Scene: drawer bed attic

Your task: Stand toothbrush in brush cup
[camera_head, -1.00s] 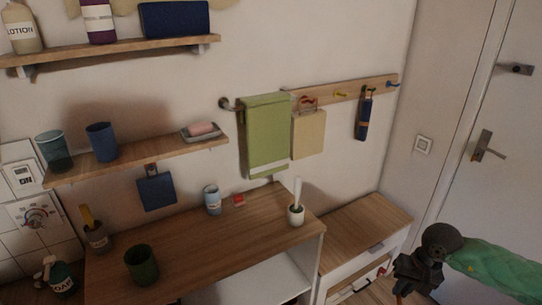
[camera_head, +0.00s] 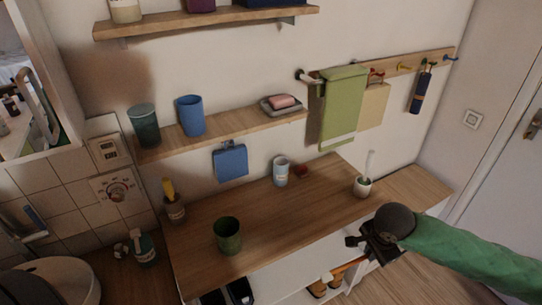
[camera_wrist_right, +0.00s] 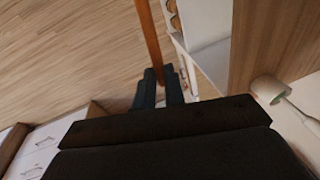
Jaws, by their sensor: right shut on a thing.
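My right gripper (camera_head: 372,247) is shut on the orange-brown handle of a toothbrush (camera_head: 346,268), held out in front of the white unit. The handle also shows in the right wrist view (camera_wrist_right: 149,40), running up from between the fingers (camera_wrist_right: 160,88). A pale end shows at its left in the head view. I cannot tell for certain which cup is the brush cup. A small cup with a label and a yellow brush-like item (camera_head: 175,208) stands at the desktop's left, and a pale labelled cup (camera_head: 281,173) stands near the wall. My left gripper is out of view.
A dark green cup (camera_head: 229,236) stands at the desk's (camera_head: 275,220) front left. A white pot with an upright white handle (camera_head: 363,187) stands at the right. A shelf (camera_head: 225,134) with two cups hangs above. A soap bottle (camera_head: 144,247) is left. The desk's middle is clear.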

